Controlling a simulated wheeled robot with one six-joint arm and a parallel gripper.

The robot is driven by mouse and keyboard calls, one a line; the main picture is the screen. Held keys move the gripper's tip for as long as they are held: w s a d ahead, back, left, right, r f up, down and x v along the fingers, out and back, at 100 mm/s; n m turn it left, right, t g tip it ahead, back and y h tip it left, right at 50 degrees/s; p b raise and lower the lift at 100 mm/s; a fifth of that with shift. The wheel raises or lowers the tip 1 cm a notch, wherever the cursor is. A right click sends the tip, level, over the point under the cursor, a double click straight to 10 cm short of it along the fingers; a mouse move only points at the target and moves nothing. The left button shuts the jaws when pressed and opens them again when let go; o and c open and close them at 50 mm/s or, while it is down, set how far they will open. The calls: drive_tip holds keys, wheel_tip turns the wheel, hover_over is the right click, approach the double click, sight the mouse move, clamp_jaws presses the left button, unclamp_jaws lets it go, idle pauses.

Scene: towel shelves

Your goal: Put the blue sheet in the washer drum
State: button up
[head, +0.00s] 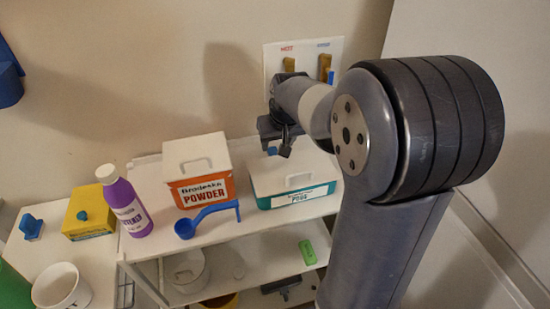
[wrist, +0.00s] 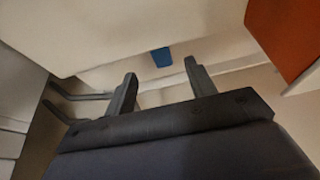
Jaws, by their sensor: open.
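My gripper (head: 276,146) is over the back of the white shelf top, above the teal box with a white lid. In the wrist view my gripper (wrist: 160,71) has its two fingers apart, with nothing held between them. A small blue piece (wrist: 161,57) shows beyond the fingertips at the edge of a pale surface. I cannot tell what either is. No blue sheet can be made out in either view, and no washer drum is in view.
The white shelf unit (head: 243,220) holds an orange POWDER box (head: 200,180), a teal box (head: 290,188) and a blue scoop (head: 205,215). A purple bottle (head: 124,205), yellow box (head: 90,213) and white bucket (head: 62,289) stand left. A wall plate (head: 305,58) is behind.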

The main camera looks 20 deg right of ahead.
drive_tip(key=shift+x, duration=3.3)
drive_tip(key=shift+c, duration=0.4)
drive_tip(key=c, duration=1.1)
